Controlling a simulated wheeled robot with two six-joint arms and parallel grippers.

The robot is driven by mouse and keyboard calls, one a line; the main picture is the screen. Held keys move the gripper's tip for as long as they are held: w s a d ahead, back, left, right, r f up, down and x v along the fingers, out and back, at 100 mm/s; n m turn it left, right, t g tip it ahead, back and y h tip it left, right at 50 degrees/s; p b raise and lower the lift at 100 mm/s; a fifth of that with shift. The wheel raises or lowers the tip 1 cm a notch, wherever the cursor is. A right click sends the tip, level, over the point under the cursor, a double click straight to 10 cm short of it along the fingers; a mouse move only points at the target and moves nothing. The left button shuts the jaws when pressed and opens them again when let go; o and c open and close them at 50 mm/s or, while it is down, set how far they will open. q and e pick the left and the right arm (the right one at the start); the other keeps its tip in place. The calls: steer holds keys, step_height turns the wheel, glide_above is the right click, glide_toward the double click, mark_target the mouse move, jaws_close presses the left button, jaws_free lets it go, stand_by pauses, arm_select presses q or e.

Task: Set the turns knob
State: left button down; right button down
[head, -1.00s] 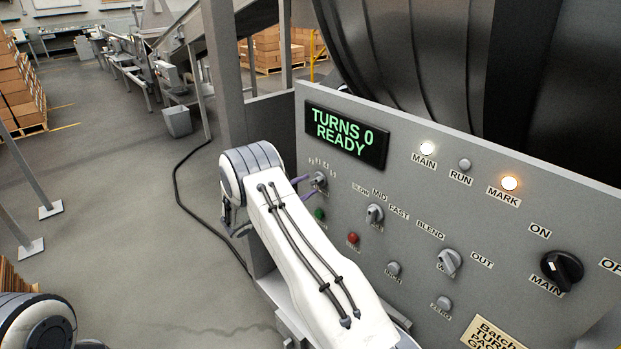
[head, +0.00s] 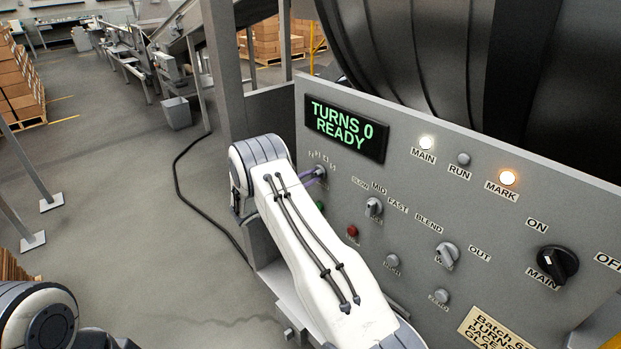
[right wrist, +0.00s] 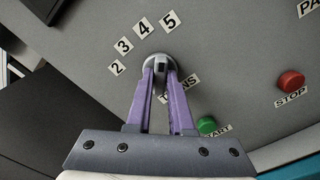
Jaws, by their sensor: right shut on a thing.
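The grey turns knob (right wrist: 160,62) sits on the panel, with number labels 2 to 5 around its upper left in the right wrist view. The "TURNS" label below it is partly covered by my fingers. My right gripper (right wrist: 160,76) has its purple fingers shut on the knob from both sides. In the head view the fingers (head: 314,175) reach the panel behind my right wrist, and the knob is mostly hidden there. Which number it points at I cannot tell. The display (head: 346,128) reads "TURNS 0 READY". My left gripper is out of view.
A green start button (right wrist: 207,125) and a red stop button (right wrist: 291,81) are close to the knob. The pace knob (head: 374,207), blend knob (head: 447,253) and black main switch (head: 557,263) are further right. MAIN and MARK lamps are lit.

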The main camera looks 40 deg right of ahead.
steer(key=shift+f+n+b, duration=0.15)
steer(key=shift+n+b, duration=0.75)
steer(key=shift+n, duration=0.1)
steer(key=n+b, duration=0.1)
steer(key=n, duration=0.1)
steer(key=shift+n, duration=0.4)
steer(key=n+b, duration=0.1)
steer(key=n, duration=0.2)
steer(key=shift+n, duration=1.8)
steer(key=shift+a, duration=0.1)
steer(key=c, duration=0.8)
jaws_free()
